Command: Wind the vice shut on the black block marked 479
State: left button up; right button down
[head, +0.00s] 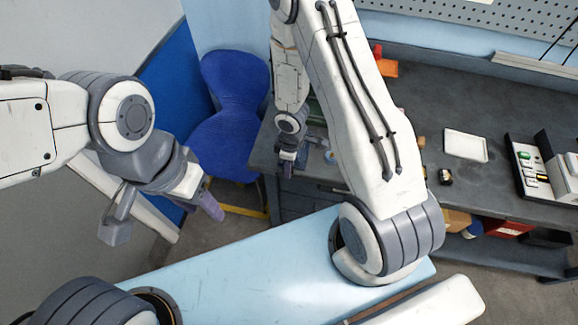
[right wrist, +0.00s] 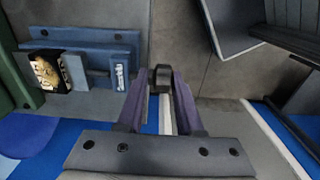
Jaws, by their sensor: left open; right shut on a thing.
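The blue vice (right wrist: 85,50) is at the left of the right wrist view, on the grey bench top. The black block (right wrist: 47,71) sits between its jaws, with a pale marking that I cannot read. A light jaw face (right wrist: 76,72) stands close beside it; I cannot tell whether they touch. A screw runs right from the jaw through the vice's end plate (right wrist: 120,73). My right gripper (right wrist: 160,80) is shut on the dark vice handle (right wrist: 161,74). My right gripper shows small in the head view (head: 288,165). My left gripper (head: 164,222) is open and empty, away from the bench.
A blue chair (head: 225,140) stands behind my left gripper. The bench (head: 410,95) holds a white tray (head: 466,146), a small dark object (head: 445,177) and a rack (head: 522,150) at right. A grey container (right wrist: 235,25) and a green object (right wrist: 15,80) flank the vice.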

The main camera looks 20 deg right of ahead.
jog(key=shift+s+f+t+y+b, duration=0.1)
jog(key=shift+s+t+y+b, duration=0.25)
jog(key=shift+y, duration=0.15)
jog(key=c, duration=0.7)
grip_release()
jog(key=shift+w, duration=0.1)
jog(key=shift+r, duration=0.25)
jog(key=r+p, duration=0.2)
jog(key=r, duration=0.1)
jog(key=r+p, duration=0.3)
jog(key=d+r+p, duration=0.1)
jog(key=r+p, duration=0.1)
jog(key=r, duration=0.2)
jog(key=shift+s+p, duration=0.35)
jog(key=shift+s, duration=0.05)
